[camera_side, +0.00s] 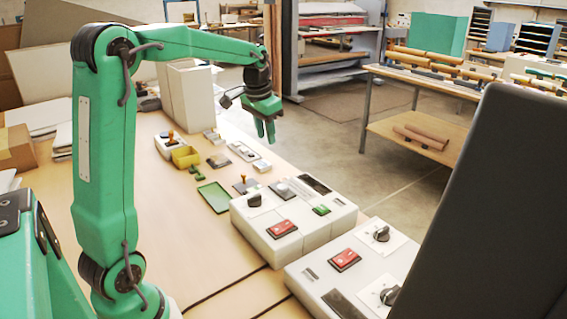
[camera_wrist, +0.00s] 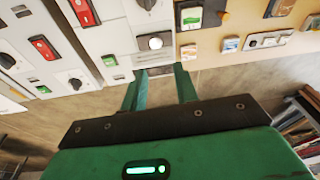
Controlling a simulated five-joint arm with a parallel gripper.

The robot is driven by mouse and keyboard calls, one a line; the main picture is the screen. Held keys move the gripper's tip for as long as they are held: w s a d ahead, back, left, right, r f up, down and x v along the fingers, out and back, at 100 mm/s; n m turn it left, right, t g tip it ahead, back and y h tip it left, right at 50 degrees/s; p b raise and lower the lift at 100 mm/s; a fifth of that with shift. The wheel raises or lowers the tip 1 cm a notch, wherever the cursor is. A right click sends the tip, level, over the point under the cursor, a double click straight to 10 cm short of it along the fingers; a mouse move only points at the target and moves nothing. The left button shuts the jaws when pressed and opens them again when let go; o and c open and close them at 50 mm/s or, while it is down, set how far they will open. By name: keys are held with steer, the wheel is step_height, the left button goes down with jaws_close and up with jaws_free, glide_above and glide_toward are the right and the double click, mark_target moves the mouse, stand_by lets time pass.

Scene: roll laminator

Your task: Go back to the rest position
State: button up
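My green gripper (camera_side: 265,131) hangs in the air at the end of my outstretched arm, fingers pointing down. It is beyond the white control boxes and near the far edge of the table in the side view. In the wrist view the two green fingers of my gripper (camera_wrist: 158,75) stand apart with nothing between them. The near control box (camera_side: 318,275) and the far control box (camera_side: 322,228) carry red rocker switches and black knobs. The control boxes also show in the wrist view (camera_wrist: 109,38). My gripper touches nothing that I can see.
A green tray (camera_side: 213,197), a yellow box (camera_side: 185,157) and several small parts lie on the wooden table (camera_side: 185,235). White upright boxes (camera_side: 187,96) stand behind. A dark panel (camera_side: 495,200) blocks the right foreground.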

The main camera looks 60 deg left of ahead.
steer(key=s+d+r+t, duration=0.2)
steer(key=s+d+r, duration=0.1)
steer(key=s+d, duration=0.75)
steer(key=s+d+f+m+t+h, duration=0.1)
steer(key=s+d+f, duration=0.3)
steer(key=s+d, duration=0.4)
steer(key=shift+s, duration=0.8)
stand_by(0.5)
